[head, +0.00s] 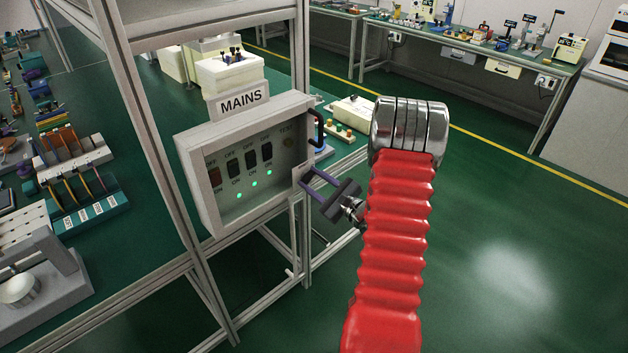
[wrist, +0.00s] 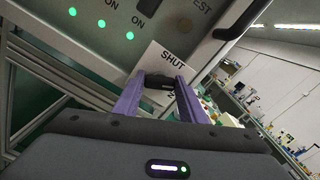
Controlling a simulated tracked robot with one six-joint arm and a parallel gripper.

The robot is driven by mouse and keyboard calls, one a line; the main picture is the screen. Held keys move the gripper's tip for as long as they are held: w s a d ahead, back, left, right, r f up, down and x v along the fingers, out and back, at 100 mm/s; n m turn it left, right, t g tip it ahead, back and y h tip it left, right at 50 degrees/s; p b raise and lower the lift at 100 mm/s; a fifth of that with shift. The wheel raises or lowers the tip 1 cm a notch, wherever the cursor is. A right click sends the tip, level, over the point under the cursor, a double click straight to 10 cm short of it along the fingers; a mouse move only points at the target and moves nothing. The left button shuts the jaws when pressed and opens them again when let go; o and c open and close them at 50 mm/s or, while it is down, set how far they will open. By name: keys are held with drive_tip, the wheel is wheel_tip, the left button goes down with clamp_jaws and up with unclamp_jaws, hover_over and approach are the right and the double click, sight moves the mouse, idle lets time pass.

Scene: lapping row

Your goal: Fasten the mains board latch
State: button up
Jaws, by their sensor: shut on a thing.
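The mains board (head: 222,200) is a pale grey box under a MAINS sign (head: 241,99), with a row of switches and lit green lamps. A black bar handle (head: 318,128) is on its right edge. A white label plate (wrist: 170,60) reading SHUT is at its lower right corner; its other word is mostly hidden. My gripper (head: 306,174) reaches that corner from the right. In the wrist view its purple fingers are shut on the small dark latch (wrist: 160,83) in front of the label. The fingers hide much of the latch, so its exact turn is unclear.
The board hangs on an aluminium frame (head: 158,130) whose posts and rails stand close to my gripper. A bench with trays (head: 86,195) is at left. Another bench (head: 470,48) runs along the back. The green floor (head: 480,220) at right is clear.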

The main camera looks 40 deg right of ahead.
drive_tip(key=n, duration=0.6)
drive_tip(key=shift+a+f, duration=0.1)
drive_tip(key=n, duration=0.6)
drive_tip(key=shift+a+f+n, duration=0.15)
drive_tip(key=shift+f+n, duration=0.05)
drive_tip(key=shift+n, duration=0.1)
drive_tip(key=o, duration=1.1)
drive_tip(key=shift+c, duration=0.2)
drive_tip(key=shift+s, duration=0.3)
drive_tip(key=s, duration=1.3)
drive_tip(key=shift+d, duration=0.25)
drive_tip(key=shift+s, duration=0.1)
